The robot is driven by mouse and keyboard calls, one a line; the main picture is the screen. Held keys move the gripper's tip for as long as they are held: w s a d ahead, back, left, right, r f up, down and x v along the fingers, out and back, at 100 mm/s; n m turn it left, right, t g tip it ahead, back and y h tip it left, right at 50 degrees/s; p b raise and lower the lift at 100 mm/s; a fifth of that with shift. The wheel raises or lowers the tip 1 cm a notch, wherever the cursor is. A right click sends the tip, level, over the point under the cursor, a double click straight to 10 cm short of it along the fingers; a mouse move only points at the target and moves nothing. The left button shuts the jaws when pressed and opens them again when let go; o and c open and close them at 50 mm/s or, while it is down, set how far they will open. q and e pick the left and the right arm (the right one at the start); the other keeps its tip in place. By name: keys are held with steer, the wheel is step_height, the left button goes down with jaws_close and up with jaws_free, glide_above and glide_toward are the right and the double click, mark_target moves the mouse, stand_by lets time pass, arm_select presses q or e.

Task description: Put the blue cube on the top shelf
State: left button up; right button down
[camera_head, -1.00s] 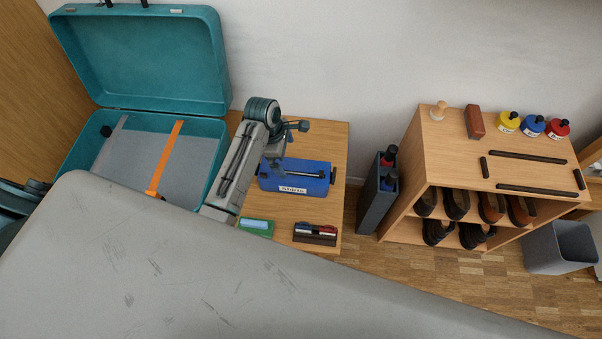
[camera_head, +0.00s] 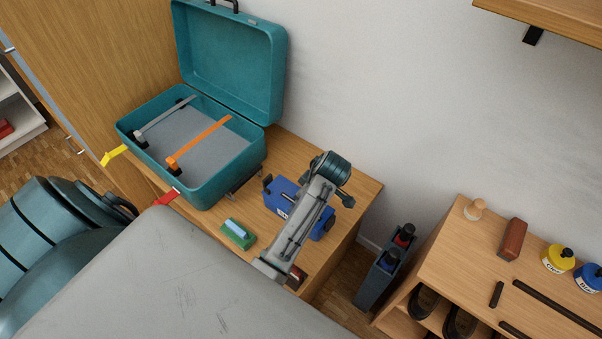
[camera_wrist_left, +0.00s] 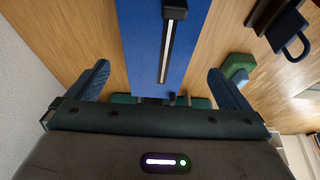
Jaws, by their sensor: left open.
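I see no plain blue cube. A blue box (camera_head: 283,203) with a white label and dark fittings lies on the wooden table. My left arm crosses in front of it and hides its middle in the head view. The left wrist view shows a blue face with a black bar (camera_wrist_left: 165,45), between and beyond the spread fingers of my left gripper (camera_wrist_left: 160,80). The gripper is open; I cannot tell whether it touches the box. A wooden wall shelf (camera_head: 560,18) with a black bracket is at the top right. My right gripper is not in view.
An open teal case (camera_head: 225,180) with orange and grey straps stands left of the box. A green block (camera_head: 238,234) lies in front. A dark bottle caddy (camera_head: 385,275) stands right of the table. A wooden shoe rack (camera_head: 455,235) with several items on top is further right.

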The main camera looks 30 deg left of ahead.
arm_select(q)
steer(key=x, duration=0.3)
steer(key=shift+a+f, duration=0.1)
steer(key=shift+a, duration=0.05)
steer(key=x, duration=0.4)
steer(key=shift+w+f, duration=0.15)
steer(key=shift+a+f, duration=0.1)
steer(key=shift+f, duration=0.35)
steer(key=c, duration=1.2)
steer(key=shift+o, duration=0.2)
steer(key=shift+r, duration=0.45)
step_height(320, 180, up, 9)
steer(key=shift+w+f, duration=0.1)
steer(key=shift+f, duration=0.1)
steer(key=shift+r, duration=0.3)
steer(key=shift+r+p, duration=0.15)
steer(key=shift+p, duration=0.2)
step_height(320, 180, up, 6)
steer(key=p, duration=0.6)
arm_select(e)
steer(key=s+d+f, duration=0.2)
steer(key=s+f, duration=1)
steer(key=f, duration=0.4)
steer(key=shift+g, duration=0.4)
